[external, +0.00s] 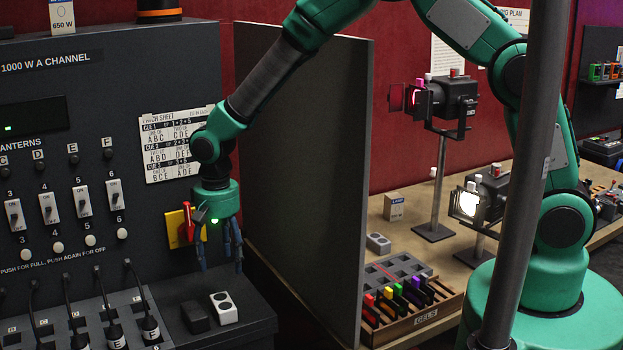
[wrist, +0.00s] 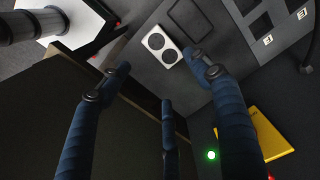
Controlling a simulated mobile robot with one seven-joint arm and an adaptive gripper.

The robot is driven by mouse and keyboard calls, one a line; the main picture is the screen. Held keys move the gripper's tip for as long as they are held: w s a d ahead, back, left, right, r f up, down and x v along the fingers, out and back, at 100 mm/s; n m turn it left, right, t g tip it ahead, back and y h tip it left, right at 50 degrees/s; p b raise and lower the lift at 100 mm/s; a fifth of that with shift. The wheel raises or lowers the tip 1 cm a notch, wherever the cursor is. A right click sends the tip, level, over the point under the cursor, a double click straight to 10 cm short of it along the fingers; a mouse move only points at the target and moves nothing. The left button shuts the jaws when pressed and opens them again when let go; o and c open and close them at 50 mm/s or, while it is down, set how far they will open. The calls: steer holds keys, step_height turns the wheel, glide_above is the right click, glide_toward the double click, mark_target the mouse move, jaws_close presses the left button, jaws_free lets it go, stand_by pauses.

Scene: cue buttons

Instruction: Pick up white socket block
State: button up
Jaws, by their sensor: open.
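The white socket block (external: 223,308) is a small white block with two dark round sockets on its top. It lies on the dark shelf (external: 255,316) at the foot of the panel, near its right end. In the wrist view the white socket block (wrist: 160,46) shows beyond the fingertips, uncovered. My gripper (external: 222,268) has blue fingers, points down and hangs above the block, apart from it. In the wrist view my gripper (wrist: 155,65) is open and nothing is between its fingers.
Plugs with cables (external: 149,328) stand further left. A tall dark partition (external: 300,170) rises to the right. A yellow plate (external: 176,229) with a red part is on the panel behind my gripper.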

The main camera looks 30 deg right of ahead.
mark_target(226, 301)
steer(key=shift+f+p, duration=0.35)
steer(key=shift+f, duration=3.65)
steer(key=shift+f, duration=0.1)
steer(key=shift+s+f+p, duration=0.1)
steer(key=shift+f+p, duration=0.5)
steer(key=shift+f, duration=1.9)
steer(key=c, duration=1.1)
steer(key=shift+o, duration=0.2)
steer(key=shift+a+r, duration=0.1)
steer(key=shift+r, duration=0.05)
step_height(226, 301, up, 18)
steer(key=b, duration=0.2)
